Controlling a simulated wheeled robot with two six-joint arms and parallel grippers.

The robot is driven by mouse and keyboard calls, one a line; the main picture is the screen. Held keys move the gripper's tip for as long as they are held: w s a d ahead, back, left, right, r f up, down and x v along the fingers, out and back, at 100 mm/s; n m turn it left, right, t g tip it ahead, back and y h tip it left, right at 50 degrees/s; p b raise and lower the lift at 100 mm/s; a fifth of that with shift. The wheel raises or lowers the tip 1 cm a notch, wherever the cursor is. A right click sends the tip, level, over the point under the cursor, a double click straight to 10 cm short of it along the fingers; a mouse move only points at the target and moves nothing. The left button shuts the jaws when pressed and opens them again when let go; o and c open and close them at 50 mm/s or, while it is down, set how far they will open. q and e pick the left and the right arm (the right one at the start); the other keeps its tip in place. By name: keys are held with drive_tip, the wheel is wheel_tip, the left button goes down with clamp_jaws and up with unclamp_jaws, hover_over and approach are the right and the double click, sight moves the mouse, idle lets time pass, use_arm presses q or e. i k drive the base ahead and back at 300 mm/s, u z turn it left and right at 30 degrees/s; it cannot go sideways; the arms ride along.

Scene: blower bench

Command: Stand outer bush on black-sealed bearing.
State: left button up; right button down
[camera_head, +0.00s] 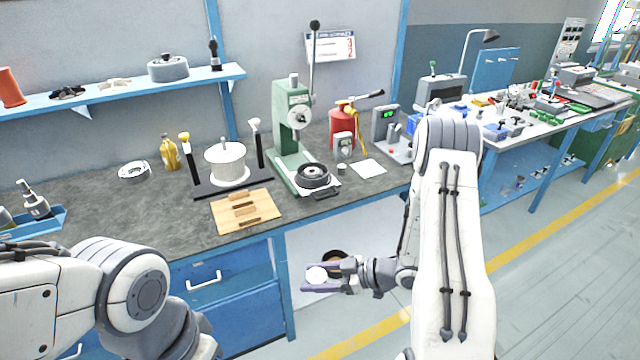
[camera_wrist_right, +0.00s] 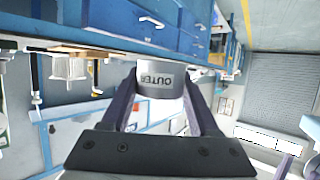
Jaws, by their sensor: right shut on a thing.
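My right gripper (camera_head: 325,275) is shut on the outer bush (camera_head: 317,274), a short white-grey cylinder. It is held in front of the bench, below the bench top. In the right wrist view the bush (camera_wrist_right: 160,82) sits between the fingertips and reads "OUTER" upside down. A black round ring (camera_head: 313,175), which looks like the black-sealed bearing, lies on the bed of the green press (camera_head: 288,130). The bush is well apart from it. My left arm shows at lower left, but its gripper is out of view.
A wooden block (camera_head: 245,211) and a black stand with a white drum (camera_head: 226,160) are left of the press. A pale ring (camera_head: 133,171) lies farther left.

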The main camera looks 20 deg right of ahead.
sight(312, 171)
drive_tip(key=k, duration=1.05)
drive_tip(key=u, duration=0.7)
drive_tip(key=i, duration=1.2)
drive_tip(key=z, duration=0.6)
drive_tip(key=i, duration=0.6)
drive_tip(key=z, duration=0.55)
